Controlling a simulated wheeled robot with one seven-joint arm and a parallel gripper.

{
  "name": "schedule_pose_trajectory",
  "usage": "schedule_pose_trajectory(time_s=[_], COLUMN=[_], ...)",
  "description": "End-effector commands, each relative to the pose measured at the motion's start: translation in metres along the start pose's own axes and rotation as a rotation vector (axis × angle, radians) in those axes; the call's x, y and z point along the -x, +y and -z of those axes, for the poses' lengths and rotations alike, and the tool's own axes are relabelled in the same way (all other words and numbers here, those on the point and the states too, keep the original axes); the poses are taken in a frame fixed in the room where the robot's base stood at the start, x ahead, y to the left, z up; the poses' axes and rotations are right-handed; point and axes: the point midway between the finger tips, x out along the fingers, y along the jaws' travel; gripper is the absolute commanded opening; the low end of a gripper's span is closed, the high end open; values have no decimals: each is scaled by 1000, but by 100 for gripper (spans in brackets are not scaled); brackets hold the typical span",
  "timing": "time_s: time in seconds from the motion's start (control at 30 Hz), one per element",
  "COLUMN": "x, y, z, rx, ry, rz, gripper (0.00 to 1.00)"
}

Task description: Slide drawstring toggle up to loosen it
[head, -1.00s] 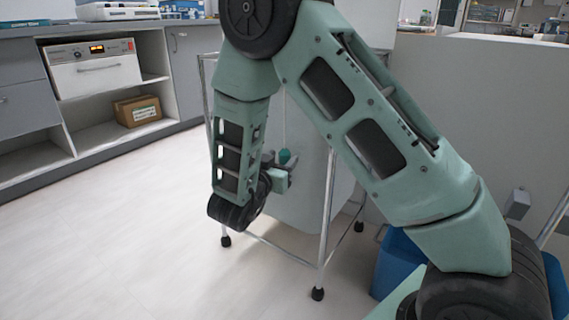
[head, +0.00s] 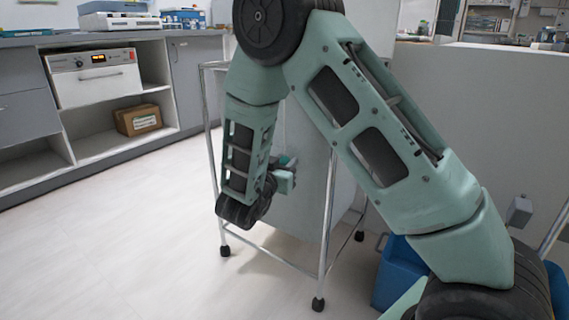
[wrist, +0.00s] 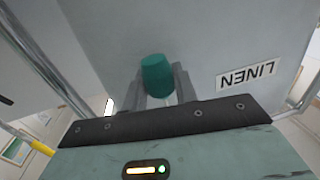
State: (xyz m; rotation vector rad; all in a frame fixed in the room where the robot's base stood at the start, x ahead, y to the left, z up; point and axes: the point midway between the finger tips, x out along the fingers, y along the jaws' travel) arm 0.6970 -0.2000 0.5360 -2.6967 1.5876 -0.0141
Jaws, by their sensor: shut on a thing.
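The drawstring toggle (wrist: 157,75) is a small teal, roughly cylindrical piece, seen in the wrist view in front of the grey linen bag (wrist: 110,35). My gripper (wrist: 161,86) has its two grey fingers closed on either side of the toggle. In the head view my gripper (head: 287,168) is at the face of the bag (head: 300,215), and only a bit of teal shows there. My wrist and forearm hide part of the bag. The cord cannot be made out clearly now.
The bag hangs in a metal frame (head: 325,235) on black feet. A blue bin (head: 400,275) stands right of it. A cabinet (head: 105,140) with a box (head: 138,119) is at the left. The floor between is clear.

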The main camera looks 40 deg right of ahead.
Motion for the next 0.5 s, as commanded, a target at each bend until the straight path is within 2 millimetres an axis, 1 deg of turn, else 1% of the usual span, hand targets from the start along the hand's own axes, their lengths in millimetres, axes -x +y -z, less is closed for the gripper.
schedule_pose_trajectory(time_s=[0.03,0.17,0.5], x=[0,1,1], y=[0,0,-1], z=[8,24,75], rx=[0,0,0], ry=[-1,-1,-3], rz=[0,0,-1], gripper=[0,0,0])
